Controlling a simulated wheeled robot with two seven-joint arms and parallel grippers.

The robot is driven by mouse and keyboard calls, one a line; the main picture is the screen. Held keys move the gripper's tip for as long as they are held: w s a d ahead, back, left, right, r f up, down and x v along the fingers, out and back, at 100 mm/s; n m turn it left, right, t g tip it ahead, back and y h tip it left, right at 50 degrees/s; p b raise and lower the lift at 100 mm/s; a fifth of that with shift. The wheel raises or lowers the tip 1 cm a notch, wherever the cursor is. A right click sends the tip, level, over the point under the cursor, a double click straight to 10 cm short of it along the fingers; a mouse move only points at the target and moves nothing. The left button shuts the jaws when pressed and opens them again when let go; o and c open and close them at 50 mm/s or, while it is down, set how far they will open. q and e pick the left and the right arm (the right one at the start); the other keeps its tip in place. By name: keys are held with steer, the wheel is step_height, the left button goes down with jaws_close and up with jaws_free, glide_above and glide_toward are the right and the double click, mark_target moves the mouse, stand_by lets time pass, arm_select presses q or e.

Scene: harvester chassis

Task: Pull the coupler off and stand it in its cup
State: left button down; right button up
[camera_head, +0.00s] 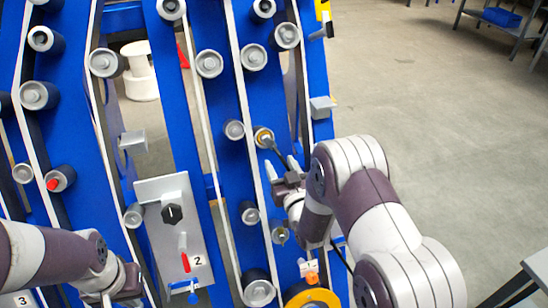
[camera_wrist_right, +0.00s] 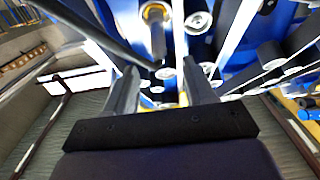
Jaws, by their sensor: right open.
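The coupler appears to be the brass-ringed fitting (camera_head: 264,136) on the blue chassis, with a dark stem pointing down and right. It also shows at the top of the right wrist view (camera_wrist_right: 156,14), its dark cylinder hanging toward the fingers. My right gripper (camera_head: 281,166) is open at the stem's lower end in the head view; in the wrist view its two fingers (camera_wrist_right: 160,68) are spread, with the stem beyond the gap. I cannot tell whether they touch. My left gripper (camera_head: 125,285) is at the lower left, its fingers unclear. I cannot identify the cup.
Blue chassis plates (camera_head: 225,105) carry several grey rollers and pale belts. A grey panel (camera_head: 170,225) with a black knob and red lever stands between my arms. An orange-and-white fitting (camera_head: 311,277) sits low, above a yellow ring (camera_head: 314,297). Open floor lies right.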

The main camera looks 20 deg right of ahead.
mark_target(273, 148)
steer(key=w, duration=0.9)
steer(key=shift+w, duration=0.4)
jaws_close()
steer(key=shift+r, duration=0.1)
